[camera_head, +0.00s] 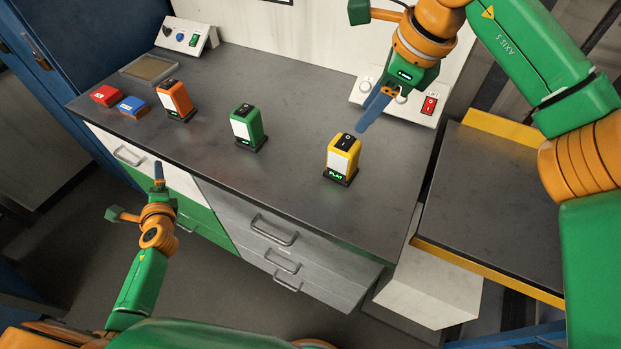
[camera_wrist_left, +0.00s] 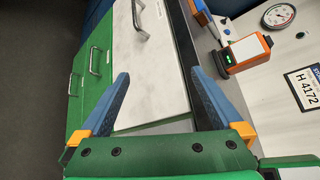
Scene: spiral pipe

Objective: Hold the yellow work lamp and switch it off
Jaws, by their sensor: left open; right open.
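The yellow work lamp (camera_head: 342,159) stands upright on the grey bench at the right of the lamps, with a white panel on its front and a black switch on top. My right gripper (camera_head: 372,112) is above and behind the lamp, to its right, with blue fingers apart from it and holding nothing. My left gripper (camera_head: 159,173) is in front of the bench drawers at the left, far from the yellow lamp. In the left wrist view its two blue fingers (camera_wrist_left: 158,100) are spread wide with nothing between them.
A green lamp (camera_head: 248,127) and an orange lamp (camera_head: 175,100) stand left of the yellow one. Red (camera_head: 106,95) and blue (camera_head: 133,106) blocks lie at the bench's left end. A control box with a red switch (camera_head: 429,105) stands behind. The bench front is clear.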

